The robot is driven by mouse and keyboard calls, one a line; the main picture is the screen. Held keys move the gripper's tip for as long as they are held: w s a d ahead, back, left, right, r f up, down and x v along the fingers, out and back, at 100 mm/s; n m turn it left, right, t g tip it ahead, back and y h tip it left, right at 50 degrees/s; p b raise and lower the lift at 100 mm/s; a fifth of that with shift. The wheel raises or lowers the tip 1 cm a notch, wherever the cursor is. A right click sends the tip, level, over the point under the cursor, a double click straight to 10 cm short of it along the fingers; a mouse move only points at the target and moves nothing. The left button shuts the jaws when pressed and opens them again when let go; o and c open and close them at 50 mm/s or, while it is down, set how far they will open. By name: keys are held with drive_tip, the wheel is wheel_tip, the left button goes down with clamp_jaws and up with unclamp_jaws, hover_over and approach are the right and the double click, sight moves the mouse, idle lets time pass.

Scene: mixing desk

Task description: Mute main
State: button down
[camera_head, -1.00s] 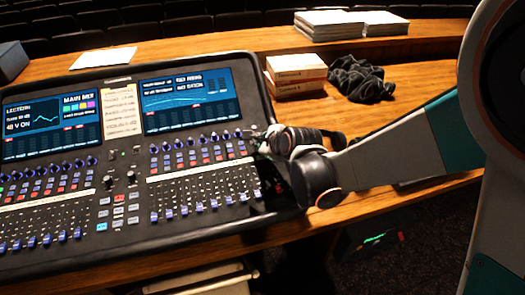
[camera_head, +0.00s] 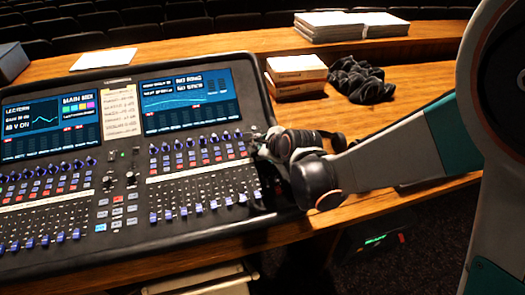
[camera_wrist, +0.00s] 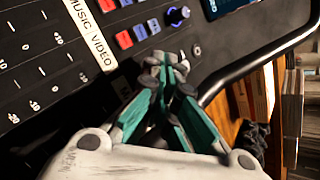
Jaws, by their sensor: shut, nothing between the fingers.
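The mixing desk (camera_head: 180,236) stands on a wooden counter, with rows of faders, knobs and small red and blue buttons. My gripper (camera_head: 257,149) is at the right end of its button rows, and it also shows in the wrist view (camera_wrist: 165,65). It is shut and empty, fingertips low over the black panel. A white label strip (camera_wrist: 92,35) reads MUSIC and VIDEO. No MAIN strip label is readable; my fingers hide the panel beneath. Contact cannot be told.
Two screens (camera_head: 187,98) stand at the back of the desk, with a paper sheet (camera_head: 121,110) between them. Boxes (camera_head: 296,70) and a dark cloth bundle (camera_head: 360,80) lie behind my gripper. The desk's raised black edge (camera_wrist: 245,60) runs close to the right of my fingers.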

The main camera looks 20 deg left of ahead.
drive_tip(key=shift+r, duration=0.15)
drive_tip(key=shift+r+p, duration=0.55)
drive_tip(key=shift+r, duration=0.05)
drive_tip(key=shift+r, duration=0.15)
drive_tip(key=r+p, duration=0.2)
drive_tip(key=r, duration=0.1)
drive_tip(key=r+p, duration=0.1)
drive_tip(key=shift+s+d+r, duration=0.2)
drive_tip(key=shift+s+r, duration=0.1)
drive_tip(key=shift+r, duration=0.05)
drive_tip(key=shift+d, duration=0.1)
idle(0.7)
